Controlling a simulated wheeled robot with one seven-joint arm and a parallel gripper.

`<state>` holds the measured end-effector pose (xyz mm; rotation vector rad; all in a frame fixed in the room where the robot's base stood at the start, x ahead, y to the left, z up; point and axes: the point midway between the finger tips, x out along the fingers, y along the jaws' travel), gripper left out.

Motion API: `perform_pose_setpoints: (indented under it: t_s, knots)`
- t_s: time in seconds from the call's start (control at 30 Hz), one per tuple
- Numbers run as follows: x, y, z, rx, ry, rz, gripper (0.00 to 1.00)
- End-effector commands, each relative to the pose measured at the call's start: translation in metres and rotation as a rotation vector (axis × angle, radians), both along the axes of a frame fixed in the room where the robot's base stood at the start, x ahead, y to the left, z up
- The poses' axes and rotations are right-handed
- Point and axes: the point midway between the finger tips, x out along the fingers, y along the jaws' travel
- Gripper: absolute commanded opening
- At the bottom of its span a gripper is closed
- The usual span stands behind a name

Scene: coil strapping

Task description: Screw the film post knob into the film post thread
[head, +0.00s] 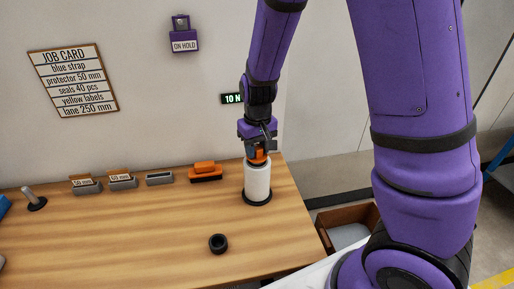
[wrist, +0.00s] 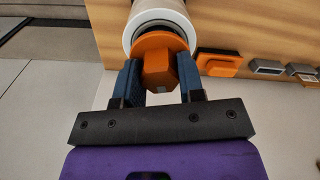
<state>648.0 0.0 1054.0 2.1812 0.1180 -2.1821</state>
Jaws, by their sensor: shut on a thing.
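The film post knob (wrist: 158,65) is orange, with a round flange and a faceted grip. My gripper (wrist: 158,88) is shut on the knob's grip, one blue finger on each side. The knob is at the top end of the white film roll (head: 257,182), which stands upright on a dark round base at the table's right side. The roll also shows in the wrist view (wrist: 130,32). In the head view my gripper (head: 257,152) is right above the roll, with a bit of orange between. The film post thread is hidden under the knob and inside the roll; I cannot tell how deep the knob sits.
An orange block-like tool (head: 205,173) lies left of the roll. Several small grey holders (head: 122,181) line the back edge. A black ring (head: 218,243) lies near the front. A brown bin (head: 345,228) is beyond the table's right edge. The middle of the table (head: 130,235) is clear.

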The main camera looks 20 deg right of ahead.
Motion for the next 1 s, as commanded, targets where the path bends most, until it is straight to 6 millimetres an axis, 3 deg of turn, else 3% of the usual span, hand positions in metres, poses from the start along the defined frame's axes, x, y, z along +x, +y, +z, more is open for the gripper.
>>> perform_pose_setpoints:
  t_s: [0.33,0.77,1.0]
  knots:
    - [-0.0003,-0.0002,0.0000,-0.001,-0.001,-0.410,0.00]
    - [-0.0003,-0.0003,-0.0001,0.000,0.001,-0.478,0.00]
    - [-0.0006,0.0001,-0.0001,-0.001,0.001,-0.734,0.00]
